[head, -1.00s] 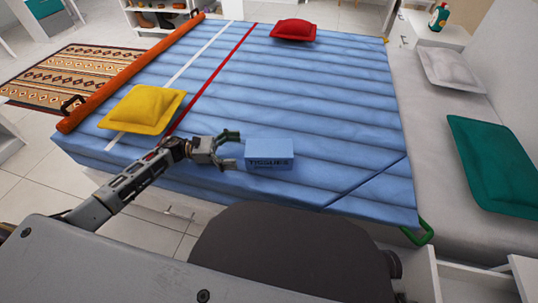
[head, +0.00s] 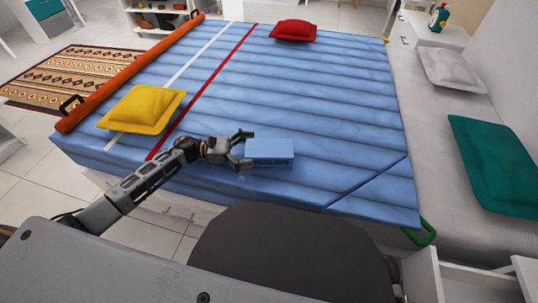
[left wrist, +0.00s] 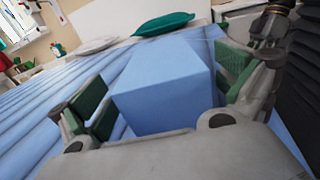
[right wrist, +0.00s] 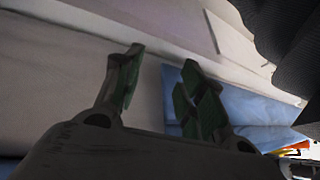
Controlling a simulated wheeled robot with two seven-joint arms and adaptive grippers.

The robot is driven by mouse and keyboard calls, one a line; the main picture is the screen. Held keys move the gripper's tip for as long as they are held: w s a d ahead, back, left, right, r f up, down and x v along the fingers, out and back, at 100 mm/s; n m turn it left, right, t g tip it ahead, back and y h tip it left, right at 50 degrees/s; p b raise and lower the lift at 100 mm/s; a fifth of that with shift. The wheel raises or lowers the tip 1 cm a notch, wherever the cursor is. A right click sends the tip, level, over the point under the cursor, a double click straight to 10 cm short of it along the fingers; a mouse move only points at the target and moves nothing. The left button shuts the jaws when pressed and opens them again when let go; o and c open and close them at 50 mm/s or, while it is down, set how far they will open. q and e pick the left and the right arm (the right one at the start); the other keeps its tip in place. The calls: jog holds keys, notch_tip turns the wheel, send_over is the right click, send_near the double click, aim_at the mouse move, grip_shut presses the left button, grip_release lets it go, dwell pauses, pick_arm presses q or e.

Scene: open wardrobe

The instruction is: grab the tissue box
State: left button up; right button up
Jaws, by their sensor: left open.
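The tissue box (head: 270,152) is a light blue block lying on the blue quilted bed cover near its front edge. My left gripper (head: 245,149) is open at the box's left end, coming in from the left. In the left wrist view the box (left wrist: 165,85) stands between the two green-padded fingers of my left gripper (left wrist: 165,92). Gaps show between the pads and the box, so the fingers are not closed on it. My right gripper (right wrist: 155,85) shows in the right wrist view with its fingers apart and nothing between them.
The bed cover (head: 330,100) is wide and mostly bare. A yellow pillow (head: 142,109) lies left of the box and a red pillow (head: 293,30) at the far side. An orange roll (head: 130,75) lines the left edge. A green cushion (head: 495,165) lies on the right.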

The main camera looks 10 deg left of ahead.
aim_at(261, 150)
pick_arm(q)
jog(key=shift+x, duration=1.05)
jog(key=shift+d+b, duration=0.3)
jog(key=shift+d, duration=0.35)
pick_arm(e)
jog(key=shift+s+a+f, duration=0.1)
jog(key=shift+s+f, duration=0.05)
jog(key=shift+f, duration=0.5)
jog(key=shift+s+a+f, duration=0.1)
jog(key=shift+s+f, duration=0.05)
jog(key=shift+f, duration=0.45)
jog(key=shift+w+r, duration=0.15)
jog(key=shift+r, duration=0.05)
pick_arm(q)
jog(key=c, duration=1.2)
